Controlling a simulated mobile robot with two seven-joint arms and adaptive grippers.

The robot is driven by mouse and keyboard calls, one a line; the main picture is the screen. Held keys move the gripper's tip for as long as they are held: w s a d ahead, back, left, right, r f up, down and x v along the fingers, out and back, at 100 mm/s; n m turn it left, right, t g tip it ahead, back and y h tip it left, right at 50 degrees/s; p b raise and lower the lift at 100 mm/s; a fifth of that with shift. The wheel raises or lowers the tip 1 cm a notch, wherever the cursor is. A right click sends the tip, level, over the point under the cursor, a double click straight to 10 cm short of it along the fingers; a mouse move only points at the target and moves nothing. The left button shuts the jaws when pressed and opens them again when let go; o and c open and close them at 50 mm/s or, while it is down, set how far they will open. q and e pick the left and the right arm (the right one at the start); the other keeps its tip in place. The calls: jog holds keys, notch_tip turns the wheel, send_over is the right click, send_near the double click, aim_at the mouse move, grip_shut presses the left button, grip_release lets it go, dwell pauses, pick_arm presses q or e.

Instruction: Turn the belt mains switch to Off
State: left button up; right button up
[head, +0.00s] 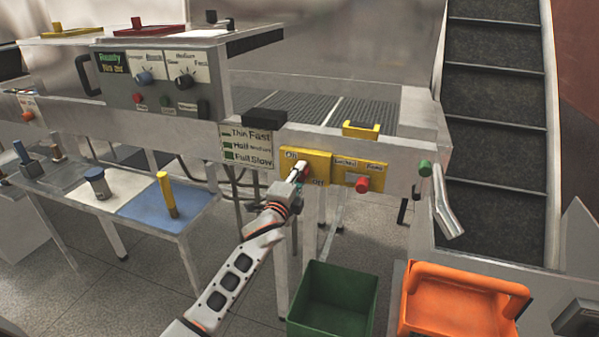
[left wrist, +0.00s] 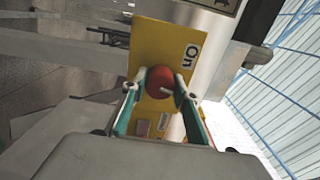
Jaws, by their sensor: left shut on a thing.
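The belt mains switch is a red knob (left wrist: 159,81) on a yellow plate (head: 316,160) fixed to the machine's front rail. The plate reads "On" at its upper left and "Off" at its lower right in the head view. My left gripper (head: 299,174) reaches the plate from below and covers most of the knob there. In the left wrist view its two fingertips (left wrist: 161,86) are closed on the knob's sides. A pale mark shows on the knob, but I cannot tell for sure which label it points to. My right gripper is not in view.
A second yellow plate with a red button (head: 362,184) sits just right of the switch. A text sign (head: 247,146) is to its left. A green bin (head: 333,300) and an orange crate (head: 455,305) stand below. A green knob (head: 425,168) is further right.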

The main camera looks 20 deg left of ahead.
pick_arm(q)
jog(key=n+p, duration=0.2)
jog(key=n, duration=0.2)
jog(key=shift+n, duration=0.3)
jog(key=shift+n+p, duration=0.4)
jog(key=shift+n, duration=0.1)
jog(key=shift+n+p, duration=0.4)
jog(key=shift+n, duration=1.2)
jog(key=shift+n+p, duration=0.3)
jog(key=shift+n, duration=0.9)
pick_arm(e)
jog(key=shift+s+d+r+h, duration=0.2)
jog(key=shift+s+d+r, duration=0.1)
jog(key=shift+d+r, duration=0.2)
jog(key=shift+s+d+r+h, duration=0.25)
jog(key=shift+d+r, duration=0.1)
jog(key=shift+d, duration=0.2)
pick_arm(q)
jog(key=o, duration=1.1)
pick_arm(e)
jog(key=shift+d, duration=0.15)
